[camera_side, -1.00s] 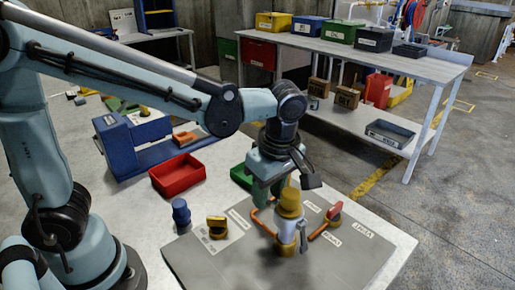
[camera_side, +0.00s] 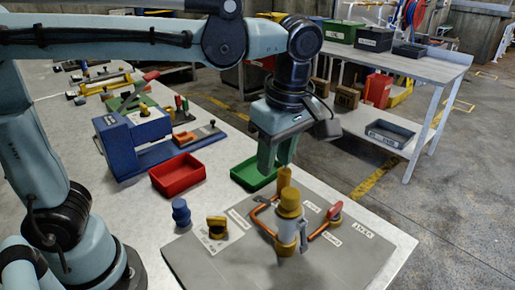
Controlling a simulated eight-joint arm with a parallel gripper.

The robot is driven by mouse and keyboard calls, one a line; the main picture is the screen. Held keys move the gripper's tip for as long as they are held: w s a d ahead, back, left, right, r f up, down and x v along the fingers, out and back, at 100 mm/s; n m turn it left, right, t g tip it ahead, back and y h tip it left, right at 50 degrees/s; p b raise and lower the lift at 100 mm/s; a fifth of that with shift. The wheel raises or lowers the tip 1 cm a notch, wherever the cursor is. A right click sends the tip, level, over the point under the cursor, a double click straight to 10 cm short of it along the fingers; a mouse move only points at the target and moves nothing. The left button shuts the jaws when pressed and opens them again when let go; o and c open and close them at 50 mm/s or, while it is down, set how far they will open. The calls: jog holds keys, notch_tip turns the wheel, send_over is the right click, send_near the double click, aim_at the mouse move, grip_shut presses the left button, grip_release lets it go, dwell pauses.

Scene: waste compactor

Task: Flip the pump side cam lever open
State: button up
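The pump (camera_side: 287,228) stands on a grey board on the near table, with a yellow cap, a pale body and a yellow base. Copper-coloured pipes run to it from both sides. A small grey lever (camera_side: 303,234) shows at the right of its body; its exact position is hard to make out. My gripper (camera_side: 276,168) points down above and behind the pump, apart from it, near the green tray. Nothing is seen in it. Its fingers overlap in this view, so I cannot tell the gap.
A red-handled valve (camera_side: 334,211) is right of the pump. A yellow knob (camera_side: 216,226) and a blue part (camera_side: 181,212) are to the left. A red tray (camera_side: 177,174), a green tray (camera_side: 252,173) and a blue vise-like fixture (camera_side: 135,145) stand behind.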

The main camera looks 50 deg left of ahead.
jog(key=shift+a, duration=0.1)
jog(key=h, duration=0.6)
send_near(267, 200)
jog(key=x, duration=0.8)
jog(key=shift+f, duration=0.25)
grip_shut()
